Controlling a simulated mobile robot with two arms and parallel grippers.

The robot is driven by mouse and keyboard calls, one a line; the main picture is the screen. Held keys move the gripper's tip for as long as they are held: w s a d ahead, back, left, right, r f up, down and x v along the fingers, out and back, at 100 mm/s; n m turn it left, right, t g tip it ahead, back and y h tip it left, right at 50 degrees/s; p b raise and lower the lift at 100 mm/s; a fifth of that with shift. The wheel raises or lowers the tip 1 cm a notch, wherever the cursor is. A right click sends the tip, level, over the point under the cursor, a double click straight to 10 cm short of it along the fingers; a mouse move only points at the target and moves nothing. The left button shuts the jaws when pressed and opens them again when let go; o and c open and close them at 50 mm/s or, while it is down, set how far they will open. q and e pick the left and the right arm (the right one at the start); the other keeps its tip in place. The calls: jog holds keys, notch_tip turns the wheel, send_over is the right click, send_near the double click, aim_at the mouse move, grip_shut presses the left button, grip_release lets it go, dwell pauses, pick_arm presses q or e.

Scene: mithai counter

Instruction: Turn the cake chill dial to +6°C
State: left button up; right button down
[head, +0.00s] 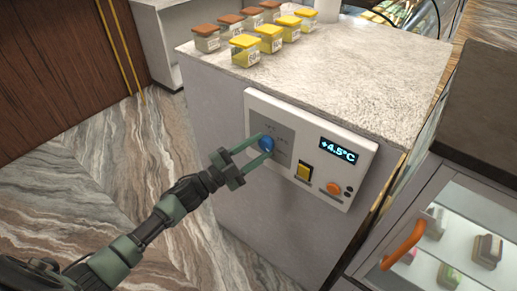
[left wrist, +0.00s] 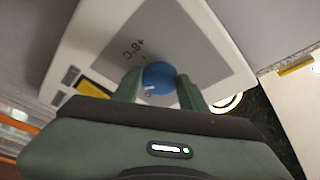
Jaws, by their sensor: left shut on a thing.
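The cake chill dial (head: 266,143) is a small blue knob on a grey plate of the white control panel (head: 312,188), on the side of the counter. The panel's display (head: 338,150) reads +4.5°C. My left gripper (head: 262,149) is shut on the dial, one finger on each side. In the left wrist view the blue dial (left wrist: 158,77) sits between the fingers (left wrist: 160,88), with a white mark near its lower left edge and printed lettering above it. The fingers partly hide the dial's sides. My right gripper is in neither view.
A yellow rocker switch (head: 303,172) and an orange round button (head: 333,188) are on the panel. Several small boxes with brown and yellow lids (head: 271,31) stand on the countertop (head: 330,75). A display case with an orange handle (head: 403,245) is at right.

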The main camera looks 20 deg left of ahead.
pick_arm(q)
jog(key=shift+m+g, duration=0.3)
jog(key=shift+m, duration=0.4)
jog(key=o, duration=1.4)
jog(key=shift+c, duration=0.2)
jog(key=b+v, duration=0.2)
jog(key=v, duration=0.6)
